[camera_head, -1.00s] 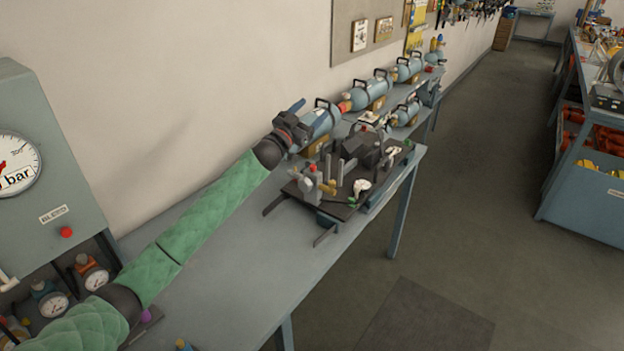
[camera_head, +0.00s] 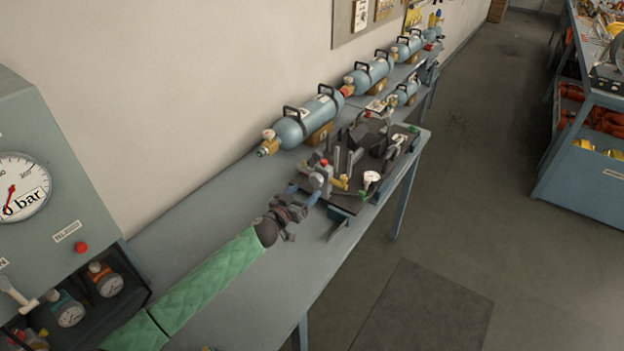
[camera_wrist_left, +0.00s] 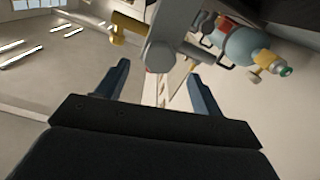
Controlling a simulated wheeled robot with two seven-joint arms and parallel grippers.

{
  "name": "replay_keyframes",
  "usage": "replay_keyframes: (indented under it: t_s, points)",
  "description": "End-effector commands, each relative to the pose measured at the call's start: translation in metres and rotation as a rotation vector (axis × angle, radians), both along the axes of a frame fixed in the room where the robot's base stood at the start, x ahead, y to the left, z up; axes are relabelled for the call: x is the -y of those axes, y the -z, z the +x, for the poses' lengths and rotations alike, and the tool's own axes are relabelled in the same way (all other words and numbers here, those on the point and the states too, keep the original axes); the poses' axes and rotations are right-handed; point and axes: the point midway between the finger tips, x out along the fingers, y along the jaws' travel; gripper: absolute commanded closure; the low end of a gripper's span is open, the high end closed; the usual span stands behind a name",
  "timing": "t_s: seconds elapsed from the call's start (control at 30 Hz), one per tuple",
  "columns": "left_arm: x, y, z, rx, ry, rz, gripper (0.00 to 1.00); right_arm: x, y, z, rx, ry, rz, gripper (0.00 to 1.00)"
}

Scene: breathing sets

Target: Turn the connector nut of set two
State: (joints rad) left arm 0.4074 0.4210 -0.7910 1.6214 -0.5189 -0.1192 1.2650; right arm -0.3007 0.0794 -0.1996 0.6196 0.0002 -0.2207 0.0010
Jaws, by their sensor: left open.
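A dark plate (camera_head: 345,207) on the bench carries a breathing set with black parts, a grey upright block with a red top (camera_head: 321,172) and a yellow brass-coloured fitting (camera_head: 340,183). I cannot tell which part is the connector nut of set two. My left gripper (camera_head: 304,196) is open and empty at the plate's near-left end, just short of the grey block. In the left wrist view, my fingers (camera_wrist_left: 157,76) point at a grey rounded part (camera_wrist_left: 163,48), with a yellow fitting (camera_wrist_left: 122,27) beside it. Contact is not visible. My right gripper is not in view.
A blue cylinder (camera_head: 308,120) with black handles lies along the wall behind the plate, and several more lie farther back. A grey gauge cabinet (camera_head: 52,190) stands at the left. The bench top (camera_head: 205,205) between cabinet and plate is mostly clear.

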Motion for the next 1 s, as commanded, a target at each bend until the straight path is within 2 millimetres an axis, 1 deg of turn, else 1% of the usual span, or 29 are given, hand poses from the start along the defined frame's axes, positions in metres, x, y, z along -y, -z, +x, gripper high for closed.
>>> replay_keyframes:
  t_s: [0.03, 0.1, 0.4, 0.6, 0.93, 1.0]
  points:
    - [0.004, -0.004, 0.006, 0.001, 0.000, 0.000, 0.33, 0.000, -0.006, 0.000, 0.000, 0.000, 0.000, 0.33]
    - [0.010, -0.005, 0.014, 0.001, 0.000, 0.000, 0.33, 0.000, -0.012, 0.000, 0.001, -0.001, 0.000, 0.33]
    - [0.031, -0.003, 0.044, 0.002, 0.000, 0.001, 0.33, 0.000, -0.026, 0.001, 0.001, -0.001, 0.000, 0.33]
    - [0.038, -0.002, 0.053, 0.002, -0.001, 0.003, 0.33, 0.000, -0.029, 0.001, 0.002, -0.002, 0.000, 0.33]
    - [0.039, -0.001, 0.054, 0.002, 0.000, 0.002, 0.33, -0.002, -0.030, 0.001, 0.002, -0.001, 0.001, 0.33]
    - [0.039, -0.001, 0.054, 0.002, 0.000, 0.002, 0.46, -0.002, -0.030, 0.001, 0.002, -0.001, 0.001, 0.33]
